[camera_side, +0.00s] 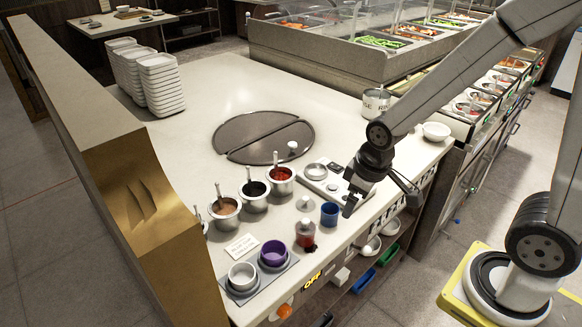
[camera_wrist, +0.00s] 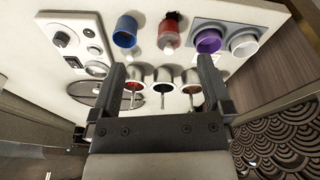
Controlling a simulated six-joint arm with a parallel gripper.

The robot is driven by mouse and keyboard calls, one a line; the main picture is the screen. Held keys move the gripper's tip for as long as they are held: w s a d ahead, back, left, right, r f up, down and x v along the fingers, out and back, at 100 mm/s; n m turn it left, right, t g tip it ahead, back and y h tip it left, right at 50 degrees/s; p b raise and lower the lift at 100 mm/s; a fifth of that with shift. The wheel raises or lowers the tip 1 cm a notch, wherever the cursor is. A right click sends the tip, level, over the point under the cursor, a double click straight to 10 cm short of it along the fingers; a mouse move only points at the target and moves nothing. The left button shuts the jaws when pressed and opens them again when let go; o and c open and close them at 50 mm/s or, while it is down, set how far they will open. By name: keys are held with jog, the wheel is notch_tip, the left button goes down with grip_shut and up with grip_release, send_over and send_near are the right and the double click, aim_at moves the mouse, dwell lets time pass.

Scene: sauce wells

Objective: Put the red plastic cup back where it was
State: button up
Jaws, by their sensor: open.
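A red cup-like thing (camera_side: 305,234) stands near the counter's front edge, left of a blue cup (camera_side: 329,214). A pale, pointed piece shows at its top; I cannot tell whether that is part of it. In the wrist view the red thing (camera_wrist: 171,22) is at the top, between the blue cup (camera_wrist: 125,31) and a purple cup (camera_wrist: 208,41). The purple cup and a pale grey cup (camera_side: 243,276) sit in a grey two-well holder (camera_side: 241,298). My gripper (camera_side: 350,201) is open and empty above the counter; its fingers (camera_wrist: 162,65) are spread apart.
Metal sauce pots with red (camera_side: 281,180), dark (camera_side: 254,196) and brown (camera_side: 224,212) contents stand behind, with utensils. A control panel (camera_side: 325,183) lies near my gripper. A small sign (camera_side: 241,246) is behind the holder. A white bowl (camera_side: 436,131) is at right.

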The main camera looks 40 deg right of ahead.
jog(key=shift+s+d+m, duration=0.15)
jog(key=shift+s+m, duration=0.9)
jog(key=shift+m, duration=0.25)
